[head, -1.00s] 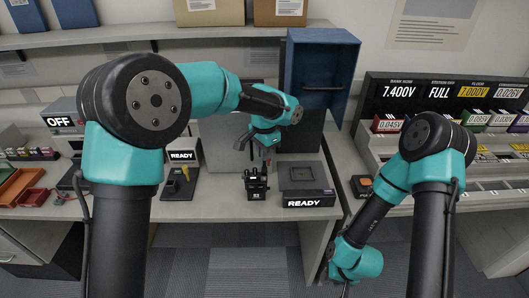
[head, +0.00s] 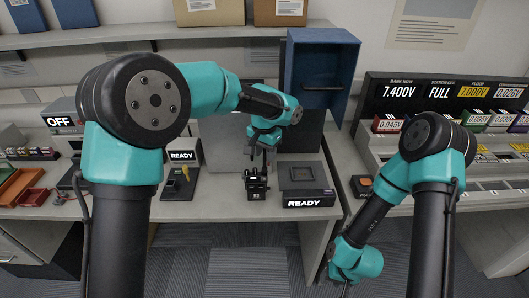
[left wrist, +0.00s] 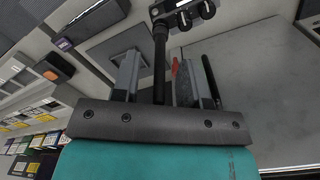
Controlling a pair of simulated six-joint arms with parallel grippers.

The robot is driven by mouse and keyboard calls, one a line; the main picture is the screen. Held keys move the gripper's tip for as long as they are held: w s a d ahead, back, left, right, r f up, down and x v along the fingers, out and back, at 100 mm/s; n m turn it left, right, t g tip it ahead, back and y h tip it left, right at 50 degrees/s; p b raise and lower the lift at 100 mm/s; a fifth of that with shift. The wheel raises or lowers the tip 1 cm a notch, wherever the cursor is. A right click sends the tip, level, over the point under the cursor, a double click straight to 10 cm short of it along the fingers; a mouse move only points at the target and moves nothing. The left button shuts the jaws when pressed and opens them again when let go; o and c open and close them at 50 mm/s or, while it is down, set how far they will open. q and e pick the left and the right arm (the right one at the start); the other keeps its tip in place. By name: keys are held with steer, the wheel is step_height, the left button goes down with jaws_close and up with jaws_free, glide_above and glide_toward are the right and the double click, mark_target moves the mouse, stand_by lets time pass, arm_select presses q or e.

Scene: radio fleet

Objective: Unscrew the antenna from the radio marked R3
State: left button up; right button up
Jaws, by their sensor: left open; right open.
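The black radio (head: 256,187) stands upright on the bench in the middle of the head view; its label is too small to read surely. In the left wrist view, the top of the radio with its knobs (left wrist: 183,14) is at the upper edge. Its long black antenna (left wrist: 160,65) runs between the fingers of my left gripper (left wrist: 156,78). My left gripper (head: 262,152) is open, just above the radio and around the antenna, with a gap on each side. My right gripper (head: 346,289) is low at the bottom edge, mostly out of frame, open and away from the radio.
A READY pad (head: 305,190) lies right of the radio, and a stand with a yellow item (head: 184,178) lies left. A blue open box (head: 320,75) stands behind. A battery bank with displays (head: 440,92) is at the right. Red trays (head: 32,197) are at the far left.

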arm_select(q)
steer(key=shift+r, duration=0.15)
step_height(320, 180, up, 17)
stand_by(0.7)
steer(key=shift+w+a, duration=0.1)
steer(key=f+m, duration=0.3)
steer(key=m, duration=0.1)
steer(key=f+m, duration=0.3)
steer(key=m, duration=0.1)
steer(key=f+m, duration=0.2)
steer(key=m, duration=0.2)
steer(key=shift+s+f, duration=0.25)
steer(key=shift+f, duration=0.15)
steer(key=shift+f, duration=0.1)
steer(key=shift+w+f, duration=0.1)
steer(key=shift+f, duration=3.55)
